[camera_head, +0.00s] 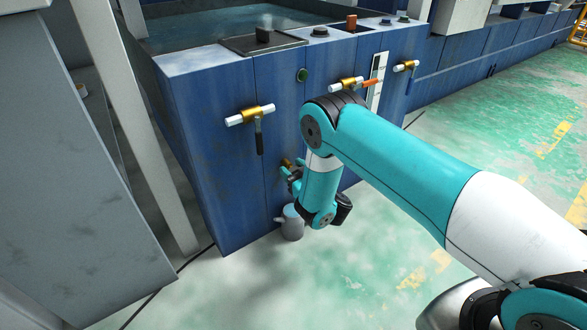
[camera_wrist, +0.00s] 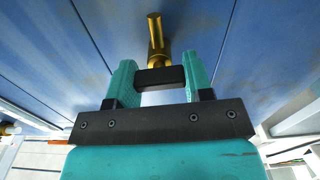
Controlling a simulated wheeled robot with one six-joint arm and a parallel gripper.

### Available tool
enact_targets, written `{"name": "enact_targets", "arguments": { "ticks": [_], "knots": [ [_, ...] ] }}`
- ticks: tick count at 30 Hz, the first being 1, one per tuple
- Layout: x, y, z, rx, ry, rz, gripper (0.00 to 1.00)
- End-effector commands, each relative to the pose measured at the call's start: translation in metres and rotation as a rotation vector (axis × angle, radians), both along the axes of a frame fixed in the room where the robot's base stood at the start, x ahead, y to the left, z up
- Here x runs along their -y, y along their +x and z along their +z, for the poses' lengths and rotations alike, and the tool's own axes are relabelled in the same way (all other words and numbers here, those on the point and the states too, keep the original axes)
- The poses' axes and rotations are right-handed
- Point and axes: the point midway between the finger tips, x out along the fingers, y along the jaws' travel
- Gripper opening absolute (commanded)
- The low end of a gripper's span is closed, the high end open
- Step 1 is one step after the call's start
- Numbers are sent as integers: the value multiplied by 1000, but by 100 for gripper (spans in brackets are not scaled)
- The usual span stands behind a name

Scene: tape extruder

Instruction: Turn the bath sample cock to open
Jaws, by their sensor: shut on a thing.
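The bath sample cock (camera_wrist: 155,40) is a brass body on the blue tank wall, at the top middle of the wrist view. Its black lever (camera_wrist: 160,77) lies crosswise between the two teal fingers of my gripper (camera_wrist: 158,82), which is shut on it. In the head view, a small part of the brass cock (camera_head: 286,162) shows low on the tank front, just above my gripper (camera_head: 291,174). The lever is hidden there by my gripper and wrist.
A grey pot (camera_head: 291,224) stands on the floor below my gripper. Open green floor lies to the right.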

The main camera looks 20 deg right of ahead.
Motion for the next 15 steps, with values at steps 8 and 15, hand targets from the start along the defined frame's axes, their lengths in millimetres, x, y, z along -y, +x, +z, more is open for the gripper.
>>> {"name": "enact_targets", "arguments": {
  "ticks": [8, 15],
  "knots": [
    [1, 0, 2, 61, -201, -3, 23],
    [0, 0, 1, 132, -418, -3, 23]
  ]
}}
